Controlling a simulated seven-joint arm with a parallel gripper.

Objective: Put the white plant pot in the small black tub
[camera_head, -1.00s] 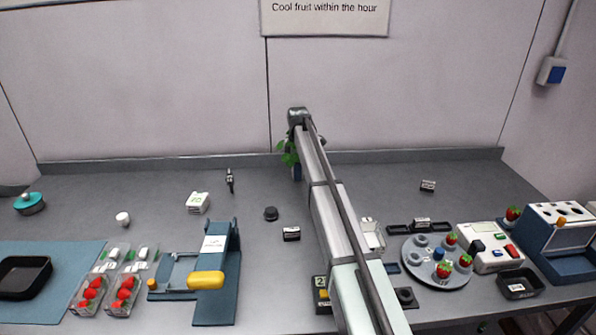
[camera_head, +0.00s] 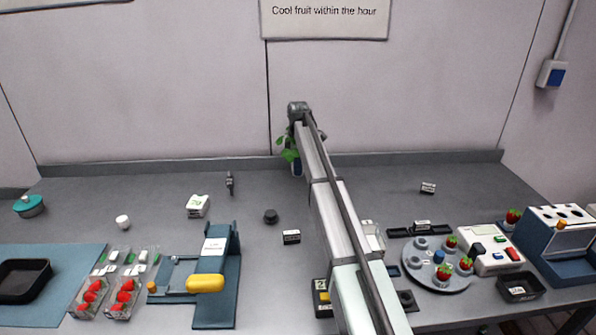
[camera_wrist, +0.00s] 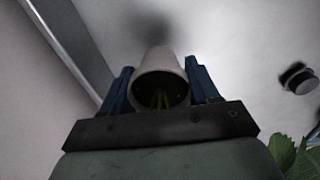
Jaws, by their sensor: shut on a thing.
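My gripper (camera_wrist: 160,72) is shut on the white plant pot (camera_wrist: 158,60), one blue finger on each side of it. The pot's dark open mouth faces the wrist camera, with thin green stems inside. Green leaves (camera_wrist: 288,153) show at the lower right of that view. In the head view my gripper (camera_head: 297,170) is at the back of the bench, mostly behind my arm. Leaves (camera_head: 289,154) show beside it, but the pot is hidden there. A small black tub (camera_head: 520,294) with a white label stands at the front right, far from my gripper.
A larger black tray (camera_head: 24,284) lies on the blue mat at the left. A grey round plate with berries (camera_head: 437,284), a white device (camera_head: 490,262) and a blue rack (camera_head: 565,268) crowd around the small tub. The back right of the bench is mostly clear.

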